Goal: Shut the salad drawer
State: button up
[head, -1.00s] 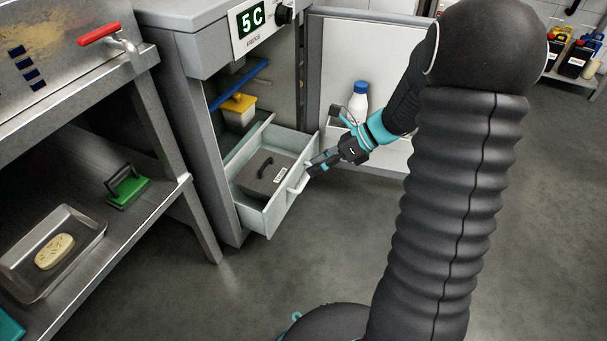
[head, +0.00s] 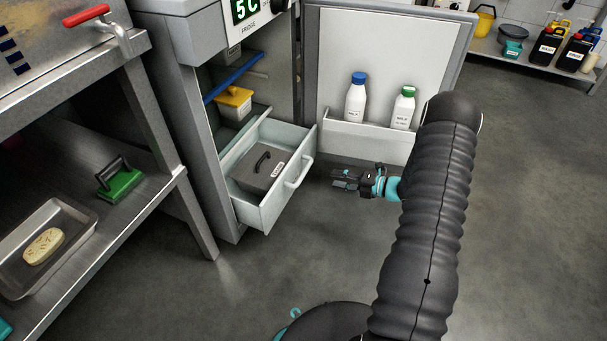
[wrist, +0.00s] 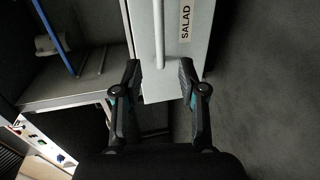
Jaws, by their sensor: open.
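The salad drawer (head: 268,207) is pulled out of the open fridge (head: 180,120), and a grey lidded box (head: 258,172) with a dark handle lies in it. Its front has a pale bar handle (head: 299,172). In the wrist view the drawer front (wrist: 188,60) carries a SALAD label (wrist: 186,22), and the bar handle (wrist: 158,35) runs down between the finger lines. My gripper (head: 338,180) is open and empty, to the right of the drawer front and apart from it in the head view. Its two fingers also show in the wrist view (wrist: 160,75).
The fridge door (head: 385,60) stands open behind my gripper, with two bottles (head: 356,100) in its rack. A yellow-lidded tub (head: 235,104) is on the shelf above the drawer. A steel bench (head: 165,185) stands at left. The floor right of the drawer is clear.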

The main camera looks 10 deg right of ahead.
aim_at(304, 172)
jog(key=b+x, duration=0.1)
jog(key=x, duration=1.2)
jog(key=shift+s, duration=0.1)
grip_shut()
